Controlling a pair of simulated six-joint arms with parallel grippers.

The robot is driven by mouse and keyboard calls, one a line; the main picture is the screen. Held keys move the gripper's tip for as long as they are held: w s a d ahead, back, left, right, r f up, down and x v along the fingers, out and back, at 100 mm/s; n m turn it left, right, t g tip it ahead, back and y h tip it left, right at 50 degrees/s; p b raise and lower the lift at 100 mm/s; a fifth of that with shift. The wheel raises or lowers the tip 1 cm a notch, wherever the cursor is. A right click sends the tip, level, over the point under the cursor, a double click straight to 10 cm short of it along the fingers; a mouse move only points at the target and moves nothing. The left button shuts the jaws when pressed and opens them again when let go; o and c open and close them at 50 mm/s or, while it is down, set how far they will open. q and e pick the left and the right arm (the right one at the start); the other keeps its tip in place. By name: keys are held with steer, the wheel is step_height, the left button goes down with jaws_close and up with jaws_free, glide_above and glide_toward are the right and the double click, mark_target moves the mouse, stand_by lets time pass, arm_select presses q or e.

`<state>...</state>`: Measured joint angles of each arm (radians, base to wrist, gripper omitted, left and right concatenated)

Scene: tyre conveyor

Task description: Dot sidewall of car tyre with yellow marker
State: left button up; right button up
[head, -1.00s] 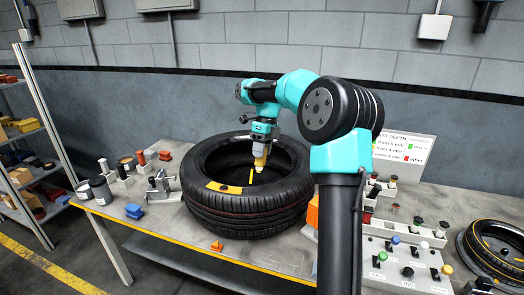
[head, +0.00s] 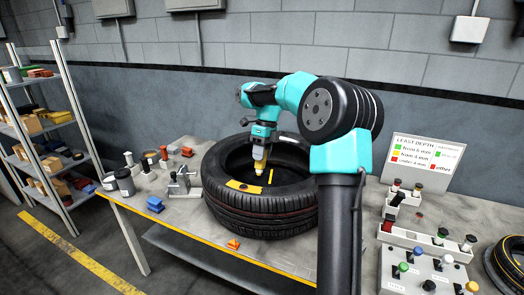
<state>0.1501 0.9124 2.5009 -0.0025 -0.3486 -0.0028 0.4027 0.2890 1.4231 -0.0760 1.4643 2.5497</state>
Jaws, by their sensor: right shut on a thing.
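The black car tyre (head: 262,215) lies flat on the bench, its open centre facing up. A yellow patch (head: 243,186) shows on its near upper sidewall, and a yellow strip (head: 270,176) shows inside the opening. My right gripper (head: 263,138) is shut on the yellow marker (head: 261,154), whose upper part the gripper hides. The marker points down, its pale tip over the tyre's opening in the picture, behind the yellow patch and left of the strip. I cannot tell the tip's height above the tyre. My left gripper is not in view.
Small stamps and pots (head: 125,182), a metal clamp (head: 180,183) and a blue block (head: 155,204) stand left of the tyre. An orange piece (head: 233,244) lies in front. A button panel (head: 425,272), a depth sign (head: 422,162) and another tyre (head: 508,262) are at right.

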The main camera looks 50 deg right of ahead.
mark_target(262, 168)
steer(key=shift+f, duration=2.65)
steer(key=shift+f, duration=0.65)
steer(key=shift+r, duration=0.15)
steer(key=shift+r, duration=3.35)
steer(key=shift+s, duration=0.1)
